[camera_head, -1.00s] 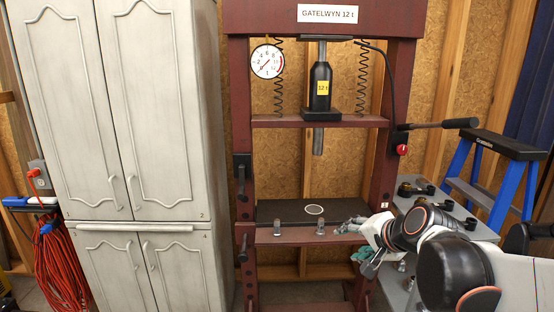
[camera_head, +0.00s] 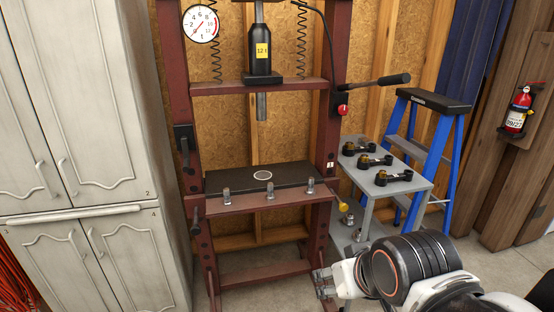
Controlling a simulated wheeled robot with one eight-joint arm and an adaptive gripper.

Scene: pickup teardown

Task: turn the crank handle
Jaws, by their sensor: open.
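The maroon press frame (camera_head: 177,62) stands in the middle. A lever with a black grip (camera_head: 394,79) sticks out to the right of its right post. On the left post are a dark bracket with a downward handle (camera_head: 184,149) and a lower dark handle (camera_head: 195,214). A yellow knob (camera_head: 343,206) shows at the right end of the bed. I cannot tell which of these is the crank handle. My gripper (camera_head: 323,284) is open and empty, low by the right post, below the yellow knob and apart from it.
A grey side table (camera_head: 412,185) with several dark parts stands right of the press, beside a blue stepladder (camera_head: 443,152). White cabinets (camera_head: 75,110) stand close on the left. A fire extinguisher (camera_head: 519,110) hangs at the far right.

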